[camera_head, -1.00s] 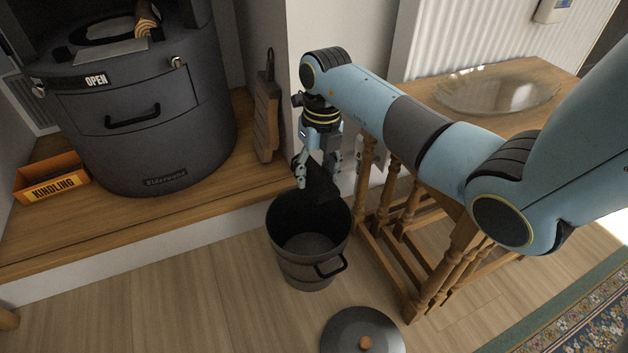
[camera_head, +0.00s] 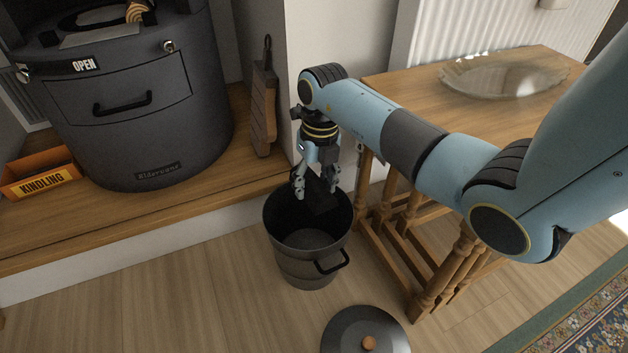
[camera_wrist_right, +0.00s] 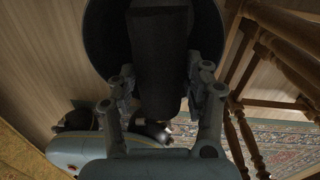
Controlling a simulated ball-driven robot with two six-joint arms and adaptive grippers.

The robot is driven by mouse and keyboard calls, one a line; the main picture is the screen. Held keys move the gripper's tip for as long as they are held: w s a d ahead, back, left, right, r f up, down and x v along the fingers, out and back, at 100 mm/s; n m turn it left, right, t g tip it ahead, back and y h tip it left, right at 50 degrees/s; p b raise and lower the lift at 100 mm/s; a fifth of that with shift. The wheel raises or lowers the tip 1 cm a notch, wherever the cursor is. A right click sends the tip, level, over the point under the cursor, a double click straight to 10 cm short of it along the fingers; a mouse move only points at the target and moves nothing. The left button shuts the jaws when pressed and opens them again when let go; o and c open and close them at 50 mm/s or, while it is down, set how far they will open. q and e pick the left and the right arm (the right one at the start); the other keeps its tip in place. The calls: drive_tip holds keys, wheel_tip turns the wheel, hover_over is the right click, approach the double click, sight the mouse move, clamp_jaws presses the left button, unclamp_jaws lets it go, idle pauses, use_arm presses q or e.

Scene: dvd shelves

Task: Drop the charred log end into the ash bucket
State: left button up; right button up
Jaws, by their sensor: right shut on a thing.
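The charred log end is a black chunk (camera_head: 321,197), held by my right gripper (camera_head: 317,190) over the back part of the bucket's mouth in the head view. The right gripper is shut on it and points down. In the right wrist view the dark log end (camera_wrist_right: 158,60) sits between the two fingers (camera_wrist_right: 160,95), with the bucket's dark round opening (camera_wrist_right: 98,35) behind it. The ash bucket (camera_head: 305,270) is dark grey, upright and open on the floor, with a black side handle. Its inside looks empty where visible. My left gripper is not in view.
The bucket's lid (camera_head: 365,335) with a wooden knob lies on the floor in front. A wooden table (camera_head: 440,100) holding a glass dish (camera_head: 505,72) stands to the right. A stove (camera_head: 130,110) and an orange kindling box (camera_head: 42,178) sit on the raised ledge at left.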

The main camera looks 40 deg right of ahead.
sight(318, 180)
drive_tip(key=o, duration=1.3)
drive_tip(key=shift+c, duration=0.2)
wheel_tip(318, 180, up, 12)
drive_tip(key=shift+d, duration=0.45)
